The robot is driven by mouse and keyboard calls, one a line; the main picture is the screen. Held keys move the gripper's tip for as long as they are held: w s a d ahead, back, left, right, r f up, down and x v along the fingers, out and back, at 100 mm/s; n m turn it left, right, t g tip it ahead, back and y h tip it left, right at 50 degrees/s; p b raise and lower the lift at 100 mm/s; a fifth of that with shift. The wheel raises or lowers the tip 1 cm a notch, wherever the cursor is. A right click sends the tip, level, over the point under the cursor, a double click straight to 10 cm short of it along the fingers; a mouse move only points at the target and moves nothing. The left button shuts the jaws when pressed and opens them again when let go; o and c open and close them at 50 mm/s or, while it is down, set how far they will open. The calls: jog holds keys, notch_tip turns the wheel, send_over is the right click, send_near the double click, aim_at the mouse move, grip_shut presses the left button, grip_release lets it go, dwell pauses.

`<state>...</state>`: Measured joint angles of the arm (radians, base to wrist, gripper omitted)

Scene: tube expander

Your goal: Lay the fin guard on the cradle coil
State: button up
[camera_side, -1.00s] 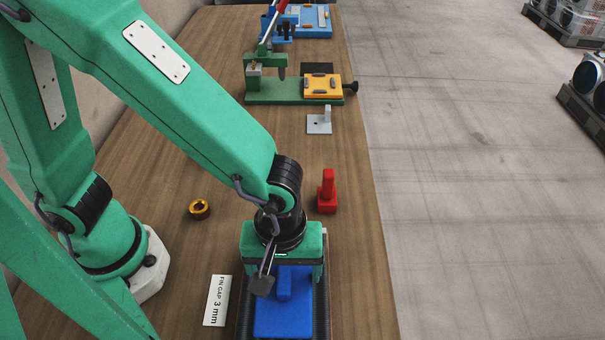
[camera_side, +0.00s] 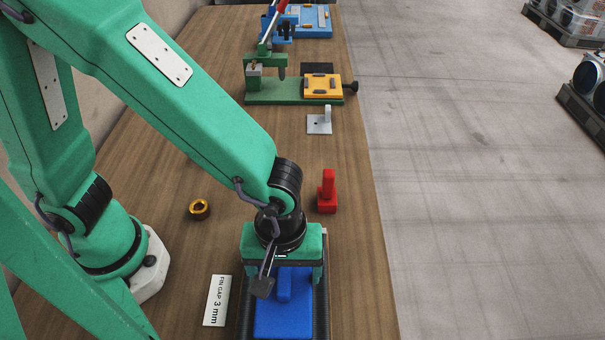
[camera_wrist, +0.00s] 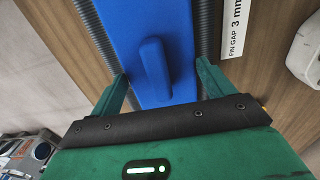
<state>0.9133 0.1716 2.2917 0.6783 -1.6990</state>
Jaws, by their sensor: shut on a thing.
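The fin guard (camera_side: 283,318) is a blue plate with a raised blue rib along its middle; it also shows in the wrist view (camera_wrist: 128,22). My gripper (camera_side: 283,277) is shut on the fin guard, with one green finger at each long edge in the wrist view (camera_wrist: 162,84). The cradle coil (camera_side: 322,312) lies beneath, its dark ribbed sides showing along both edges of the guard in the wrist view (camera_wrist: 211,32). The guard looks flat and in line with the coil. Whether it touches the coil is hidden.
A white "FIN GAP 3 mm" card (camera_side: 217,301) lies left of the coil. A red block with a post (camera_side: 327,193) stands behind, right of my wrist. A brass ring (camera_side: 200,209) lies left. A grey bracket (camera_side: 319,122) and a green press (camera_side: 290,97) stand farther back.

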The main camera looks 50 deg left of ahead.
jog(key=shift+f, duration=0.3)
dwell(0.4)
jog(key=o, duration=0.9)
jog(key=shift+r, duration=3)
